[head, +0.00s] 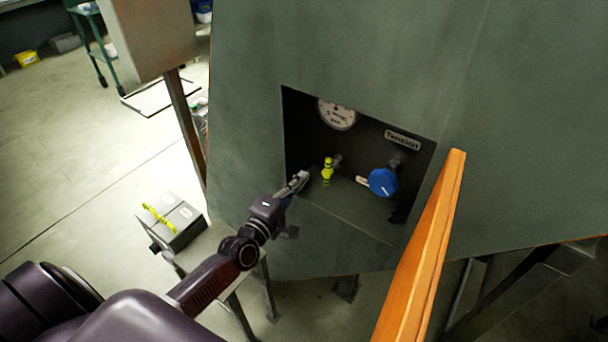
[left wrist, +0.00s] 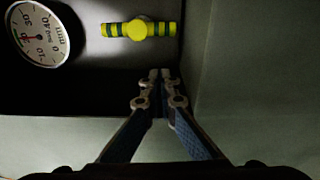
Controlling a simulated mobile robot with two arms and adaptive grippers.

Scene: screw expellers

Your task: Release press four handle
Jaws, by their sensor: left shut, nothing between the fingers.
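The press handle (head: 327,172) is a small yellow and dark striped bar in the recess of the green-grey press. It stands upright in the head view and also shows in the left wrist view (left wrist: 138,30), lying across the picture. My left gripper (head: 303,177) is shut and empty at the recess, just left of the handle. In the left wrist view its fingertips (left wrist: 160,73) meet below the handle, with a visible gap between them and it. My right gripper is not in view.
A dial gauge (head: 338,114), a blue knob (head: 382,182) and a "Tension" label (head: 403,140) share the recess. An orange bar (head: 425,250) stands at the right front. A grey box (head: 176,222) with a yellow striped handle sits at the lower left.

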